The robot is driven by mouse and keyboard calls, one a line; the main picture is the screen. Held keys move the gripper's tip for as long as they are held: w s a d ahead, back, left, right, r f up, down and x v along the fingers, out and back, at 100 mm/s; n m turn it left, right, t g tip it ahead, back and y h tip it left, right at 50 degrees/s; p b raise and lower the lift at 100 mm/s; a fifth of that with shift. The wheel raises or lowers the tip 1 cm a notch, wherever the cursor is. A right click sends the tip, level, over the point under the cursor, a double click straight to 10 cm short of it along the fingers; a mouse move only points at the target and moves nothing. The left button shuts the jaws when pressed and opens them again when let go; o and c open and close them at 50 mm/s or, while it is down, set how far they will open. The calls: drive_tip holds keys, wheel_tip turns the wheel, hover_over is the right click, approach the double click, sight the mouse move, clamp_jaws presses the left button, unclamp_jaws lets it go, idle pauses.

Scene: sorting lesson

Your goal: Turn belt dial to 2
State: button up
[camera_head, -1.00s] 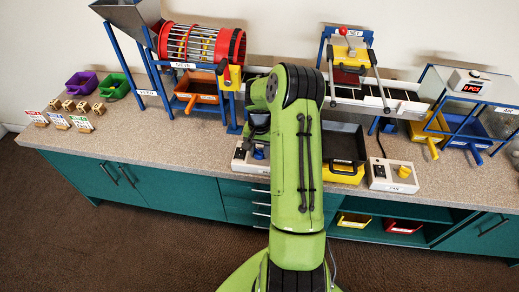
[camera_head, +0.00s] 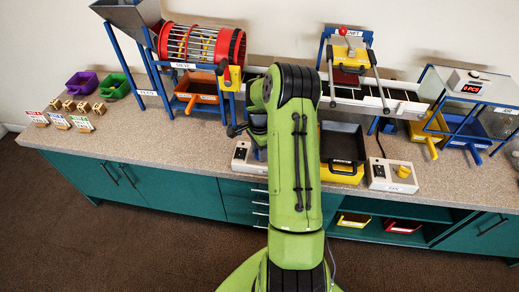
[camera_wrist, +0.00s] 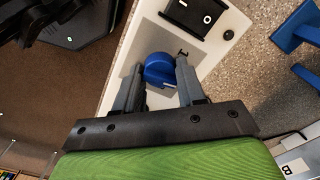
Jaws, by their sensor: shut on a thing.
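The belt dial (camera_wrist: 160,70) is a round blue knob on a white control box (camera_wrist: 135,50) in the wrist view. My gripper (camera_wrist: 158,75) is shut on the dial, with one grey finger on each side of it. A dark mark is printed on the box beside the right fingertip; I cannot read which setting the dial points to.
A black switch plate (camera_wrist: 197,15) sits on the same box beyond the dial. To the right of my arm are a black tray (camera_head: 343,142) and another white box with a yellow dial (camera_head: 403,172). The red drum (camera_head: 205,45) on its blue frame stands behind to the left.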

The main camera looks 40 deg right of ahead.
drive_tip(key=shift+m, duration=0.7)
drive_tip(key=o, duration=1.1)
drive_tip(key=shift+c, duration=0.2)
drive_tip(key=shift+r, duration=0.1)
wheel_tip(320, 180, up, 16)
drive_tip(key=p, duration=0.4)
drive_tip(key=shift+f, duration=0.2)
